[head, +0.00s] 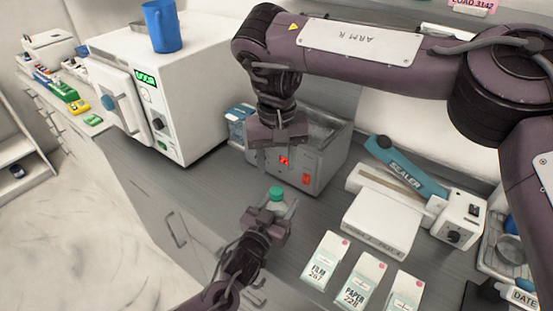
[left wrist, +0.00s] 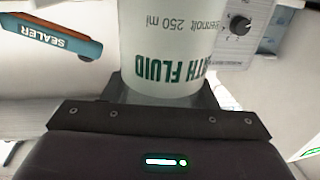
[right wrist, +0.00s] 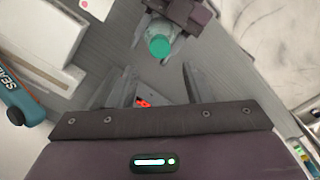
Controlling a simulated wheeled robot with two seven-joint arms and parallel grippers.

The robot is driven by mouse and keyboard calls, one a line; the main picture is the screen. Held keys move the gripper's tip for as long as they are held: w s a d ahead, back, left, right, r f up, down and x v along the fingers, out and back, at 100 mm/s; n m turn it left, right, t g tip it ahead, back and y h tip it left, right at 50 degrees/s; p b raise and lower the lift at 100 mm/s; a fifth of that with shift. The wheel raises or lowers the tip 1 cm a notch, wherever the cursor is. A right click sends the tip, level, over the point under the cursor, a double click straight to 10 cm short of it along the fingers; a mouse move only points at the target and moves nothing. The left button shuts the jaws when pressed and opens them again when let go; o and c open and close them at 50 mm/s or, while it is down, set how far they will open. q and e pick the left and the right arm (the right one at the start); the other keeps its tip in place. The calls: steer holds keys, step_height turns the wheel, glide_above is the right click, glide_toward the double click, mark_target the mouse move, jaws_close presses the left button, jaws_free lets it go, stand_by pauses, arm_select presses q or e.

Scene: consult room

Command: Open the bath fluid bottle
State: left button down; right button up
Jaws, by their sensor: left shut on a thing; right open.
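The bath fluid bottle has a green cap (head: 276,193) and stands upright in my left gripper (head: 270,219). The left wrist view shows its white body (left wrist: 168,45) with green lettering, held between the left fingers. My right gripper (head: 282,155) points down above and behind the bottle in the head view, apart from the cap. In the right wrist view its fingers (right wrist: 150,90) are spread and empty, and the green cap (right wrist: 159,46) lies beyond the fingertips. Most of the bottle's body is hidden in the head view.
A grey metal bath (head: 312,170) with red displays stands behind the grippers. A white autoclave (head: 180,90) with a blue jug (head: 161,26) on top is at left. A sealer (head: 405,165) and several pouch boxes (head: 326,260) stand at right.

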mark_target(277, 190)
step_height(277, 190, down, 8)
steer(key=shift+r, duration=0.1)
stand_by(0.4)
